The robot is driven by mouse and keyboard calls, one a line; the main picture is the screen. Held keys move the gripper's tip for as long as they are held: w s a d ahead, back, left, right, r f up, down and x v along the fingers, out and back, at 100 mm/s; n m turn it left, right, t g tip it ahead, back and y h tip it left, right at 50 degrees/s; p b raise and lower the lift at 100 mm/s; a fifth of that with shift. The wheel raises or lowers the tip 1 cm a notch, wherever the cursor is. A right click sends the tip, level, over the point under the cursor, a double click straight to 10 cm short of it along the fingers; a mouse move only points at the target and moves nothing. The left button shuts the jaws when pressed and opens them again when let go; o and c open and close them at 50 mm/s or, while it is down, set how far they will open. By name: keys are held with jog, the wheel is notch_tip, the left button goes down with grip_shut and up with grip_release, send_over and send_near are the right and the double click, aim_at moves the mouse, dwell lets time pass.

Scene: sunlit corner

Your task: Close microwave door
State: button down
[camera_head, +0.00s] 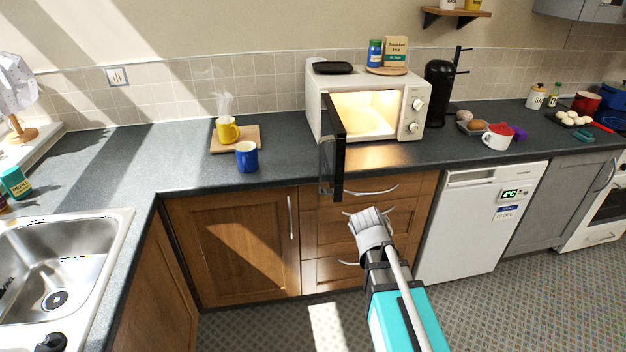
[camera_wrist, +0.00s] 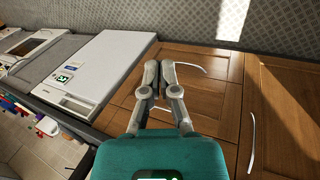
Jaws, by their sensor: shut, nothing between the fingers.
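The white microwave (camera_head: 362,105) stands on the dark worktop against the tiled wall, with its lit inside showing. Its dark door (camera_head: 333,150) hangs open on the left side and sticks out past the worktop's front edge. My gripper (camera_head: 366,219) is shut and empty. It is in front of the wooden drawers, lower than the door and to its right, apart from it. In the wrist view my gripper (camera_wrist: 159,68) shows its fingers together before the wooden cabinet fronts. The microwave is not clearly visible in the wrist view.
A blue mug (camera_head: 247,157) and a steaming yellow mug (camera_head: 227,130) on a wooden board stand left of the microwave. A black coffee machine (camera_head: 438,92) and a red-lidded white pot (camera_head: 497,136) stand to the right. Drawer handles (camera_head: 371,190) protrude below the worktop.

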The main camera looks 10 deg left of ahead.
jog(key=w+a+r+n+t+h+b, duration=0.1)
jog(key=w+a+r+n+t, duration=0.2)
jog(key=a, duration=0.7)
jog(key=w+a+r+n+t+h+b, duration=0.1)
jog(key=a+r+t, duration=0.4)
jog(key=a, duration=0.6)
jog(key=w+a+r+n+t+h, duration=0.3)
jog(key=w+a+r+n+t, duration=0.2)
jog(key=a, duration=0.5)
jog(key=shift+w+a+r+b, duration=0.4)
jog(key=shift+w+r, duration=0.15)
jog(key=d+x, duration=0.1)
jog(key=x, duration=0.5)
jog(key=s+d+x, duration=0.1)
jog(key=x, duration=0.5)
jog(key=shift+d+r, duration=0.25)
jog(key=shift+d, duration=0.25)
